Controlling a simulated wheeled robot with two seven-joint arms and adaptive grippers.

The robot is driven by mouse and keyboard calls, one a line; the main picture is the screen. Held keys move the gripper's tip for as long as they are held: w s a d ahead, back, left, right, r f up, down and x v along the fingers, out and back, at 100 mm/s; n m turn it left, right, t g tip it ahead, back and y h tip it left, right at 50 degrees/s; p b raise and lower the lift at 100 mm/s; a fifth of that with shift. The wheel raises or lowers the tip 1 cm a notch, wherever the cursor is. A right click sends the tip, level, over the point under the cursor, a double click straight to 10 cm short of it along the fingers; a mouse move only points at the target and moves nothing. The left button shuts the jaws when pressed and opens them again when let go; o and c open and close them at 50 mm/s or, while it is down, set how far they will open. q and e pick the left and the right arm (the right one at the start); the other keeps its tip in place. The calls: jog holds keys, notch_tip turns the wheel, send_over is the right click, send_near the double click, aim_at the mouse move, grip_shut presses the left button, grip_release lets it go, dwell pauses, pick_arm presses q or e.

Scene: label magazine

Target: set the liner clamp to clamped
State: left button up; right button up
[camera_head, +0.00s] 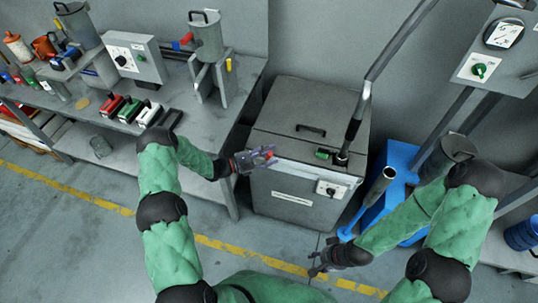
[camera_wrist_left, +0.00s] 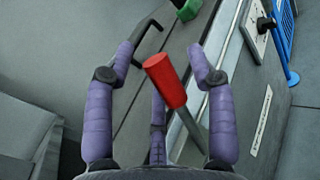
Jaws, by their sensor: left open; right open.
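A lever with a red cylindrical grip, which looks like the liner clamp, sits at the front left edge of the grey lidded bin (camera_head: 300,105). Its red grip (camera_wrist_left: 165,80) lies between the spread fingers of my left gripper (camera_wrist_left: 162,55) in the left wrist view, with the grey lever shaft running down to the right. In the head view my left gripper (camera_head: 268,157) is open at the bin's front left corner, partly covering the red grip. I cannot tell whether a finger touches it. My right gripper (camera_head: 318,267) is open and empty, low over the floor.
A green grip (camera_head: 322,153) and a tall dark lever (camera_head: 354,118) stand on the bin's right side. A small dial panel (camera_head: 331,190) is on its front. A blue pump-like stand (camera_head: 395,185) is to the right. A workbench (camera_head: 190,90) stands left. The floor in front is clear.

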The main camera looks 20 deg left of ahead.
pick_arm(q)
grip_shut()
